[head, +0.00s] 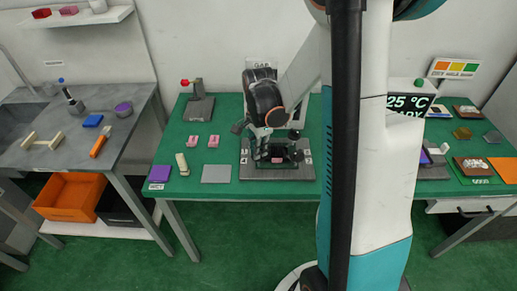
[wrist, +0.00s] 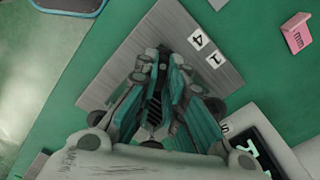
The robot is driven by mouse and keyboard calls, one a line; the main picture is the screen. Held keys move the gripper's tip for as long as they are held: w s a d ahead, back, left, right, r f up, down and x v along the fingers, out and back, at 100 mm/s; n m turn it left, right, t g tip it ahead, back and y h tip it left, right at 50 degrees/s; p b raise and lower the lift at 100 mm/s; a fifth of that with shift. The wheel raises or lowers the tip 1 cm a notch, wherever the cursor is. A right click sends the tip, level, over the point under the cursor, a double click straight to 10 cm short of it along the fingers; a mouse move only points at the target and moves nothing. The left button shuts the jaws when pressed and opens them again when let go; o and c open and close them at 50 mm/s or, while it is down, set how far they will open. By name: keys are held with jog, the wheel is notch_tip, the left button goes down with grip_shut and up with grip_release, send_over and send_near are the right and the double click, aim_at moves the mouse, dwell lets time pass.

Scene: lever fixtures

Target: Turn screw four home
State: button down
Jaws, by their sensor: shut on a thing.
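My gripper (head: 277,153) points down at the grey fixture plate (head: 250,173) on the green table. In the wrist view my gripper (wrist: 163,65) covers the middle of the same plate (wrist: 152,32). Its fingers are close together on something that they mostly hide, seemingly a screw of this plate. White labels reading 4 (wrist: 196,40) and 1 (wrist: 213,60) lie on the plate beside the fingers. The screw head and how far it is turned cannot be seen.
A dark temperature display (head: 408,108) stands to the right, partly behind my arm.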

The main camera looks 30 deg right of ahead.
jog(key=m, duration=1.1)
jog(key=shift+m+b, duration=0.3)
jog(key=shift+m, duration=1.8)
jog(key=c, duration=1.7)
grip_release()
jog(key=shift+r, duration=0.1)
notch_tip(320, 180, up, 12)
jog(key=shift+f, duration=0.1)
